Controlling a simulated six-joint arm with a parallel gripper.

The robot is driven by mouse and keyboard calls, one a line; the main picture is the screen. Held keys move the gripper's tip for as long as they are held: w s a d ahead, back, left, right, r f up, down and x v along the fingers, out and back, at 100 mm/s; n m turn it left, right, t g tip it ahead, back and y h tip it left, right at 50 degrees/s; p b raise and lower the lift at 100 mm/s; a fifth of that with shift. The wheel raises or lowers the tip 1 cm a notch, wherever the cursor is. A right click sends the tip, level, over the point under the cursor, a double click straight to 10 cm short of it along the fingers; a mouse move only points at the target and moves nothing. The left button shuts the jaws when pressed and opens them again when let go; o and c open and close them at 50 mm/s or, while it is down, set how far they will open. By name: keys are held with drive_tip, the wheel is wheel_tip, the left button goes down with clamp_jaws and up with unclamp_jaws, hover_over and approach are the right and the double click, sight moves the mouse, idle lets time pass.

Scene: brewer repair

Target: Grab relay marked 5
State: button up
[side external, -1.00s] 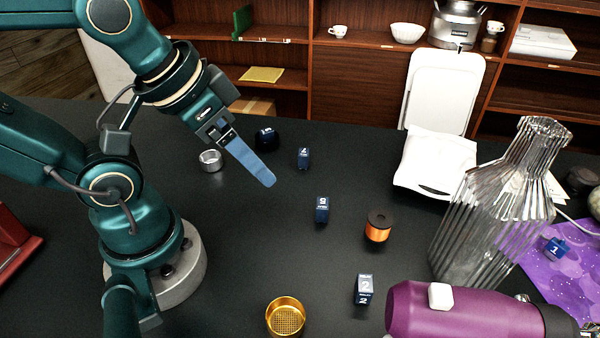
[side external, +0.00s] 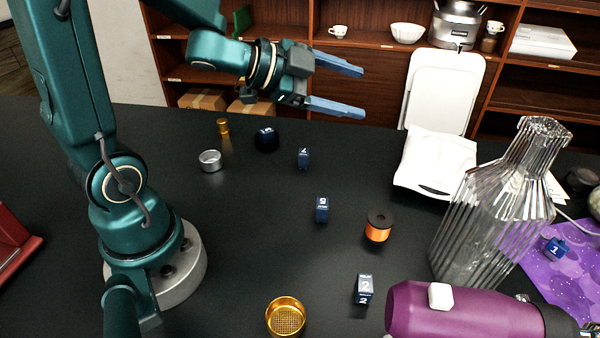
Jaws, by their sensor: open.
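The relay marked 5 (side external: 322,210) is a small dark blue block with a white number, standing on the black table near the middle of the side view. My gripper (side external: 360,91) is raised high above the table's back edge, up and to the right of the relay in the picture. Its two blue fingers point right and are spread apart with nothing between them. Other blue relays stand around: one marked 7 (side external: 304,157) behind, one marked 2 (side external: 364,289) in front, one marked 1 (side external: 556,248) on the purple mat.
An orange spool (side external: 378,226) stands right of the relay. A metal ring (side external: 210,160), dark round object (side external: 266,138) and brass piece (side external: 223,127) are behind left.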

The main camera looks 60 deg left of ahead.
drive_tip(key=s+f+m+g+h, duration=0.2)
drive_tip(key=s+f+g+h, duration=0.3)
drive_tip(key=f, duration=0.4)
drive_tip(key=n+g+h, duration=0.1)
drive_tip(key=n+h, duration=0.1)
approach(321, 202)
drive_tip(key=d, duration=0.1)
drive_tip(key=w+d, duration=0.1)
drive_tip(key=shift+w+d+f, duration=0.25)
drive_tip(key=shift+d, duration=0.15)
drive_tip(key=shift+s+a+f, duration=0.1)
drive_tip(key=shift+a+f, duration=0.05)
drive_tip(key=shift+f, duration=0.1)
drive_tip(key=shift+f+y, duration=0.1)
drive_tip(key=shift+y, duration=0.2)
drive_tip(key=shift+x, duration=2.45)
clamp_jaws()
